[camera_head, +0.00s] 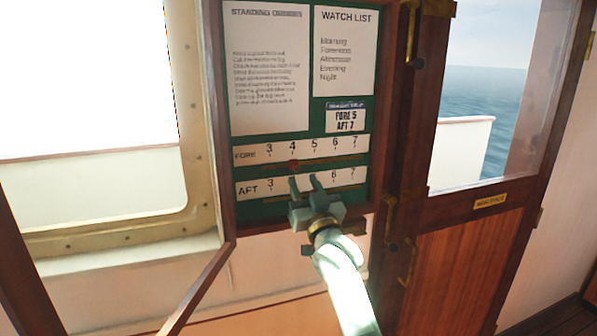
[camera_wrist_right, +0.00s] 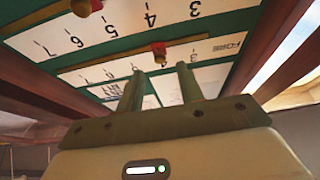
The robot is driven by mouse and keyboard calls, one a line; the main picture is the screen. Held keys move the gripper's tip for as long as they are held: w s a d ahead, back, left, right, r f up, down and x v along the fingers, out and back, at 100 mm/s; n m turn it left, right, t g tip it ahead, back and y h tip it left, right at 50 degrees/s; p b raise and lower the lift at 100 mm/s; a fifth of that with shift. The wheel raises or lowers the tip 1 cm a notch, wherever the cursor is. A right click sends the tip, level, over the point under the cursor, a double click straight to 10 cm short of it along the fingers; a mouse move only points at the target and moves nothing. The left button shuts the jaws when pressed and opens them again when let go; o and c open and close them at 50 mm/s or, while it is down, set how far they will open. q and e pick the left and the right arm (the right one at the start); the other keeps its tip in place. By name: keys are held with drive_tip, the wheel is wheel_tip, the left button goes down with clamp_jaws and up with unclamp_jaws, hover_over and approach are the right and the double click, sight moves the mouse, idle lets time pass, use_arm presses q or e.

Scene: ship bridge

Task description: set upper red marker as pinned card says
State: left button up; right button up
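The upper red marker (camera_head: 294,164) sits on the FORE slot at about 4. In the right wrist view this marker (camera_wrist_right: 158,48) shows beyond the gap between my fingertips, apart from them. My right gripper (camera_head: 304,181) is open and empty, just below the marker; its fingers also show in the wrist view (camera_wrist_right: 160,72). The pinned card (camera_head: 345,119) reads FORE 5, AFT 7. The lower red marker (camera_wrist_right: 85,5) shows at the wrist view's top edge; in the head view my gripper hides it. My left gripper is out of view.
The green board (camera_head: 302,115) sits in a wooden case, with standing orders (camera_head: 268,75) and a watch list (camera_head: 343,60) above the scales. A wooden frame piece (camera_head: 200,288) slants down at lower left. A wooden door (camera_head: 455,265) stands at right.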

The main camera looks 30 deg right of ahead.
sight(297, 169)
drive_tip(key=shift+x, duration=2.3)
clamp_jaws()
drive_tip(key=d+p, duration=0.1)
drive_tip(key=d, duration=0.1)
drive_tip(key=s+d+p, duration=0.1)
drive_tip(key=d+p, duration=0.1)
drive_tip(key=d, duration=0.1)
drive_tip(key=shift+s+d, duration=0.1)
drive_tip(key=shift+d, duration=0.35)
drive_tip(key=shift+a, duration=0.1)
unclamp_jaws()
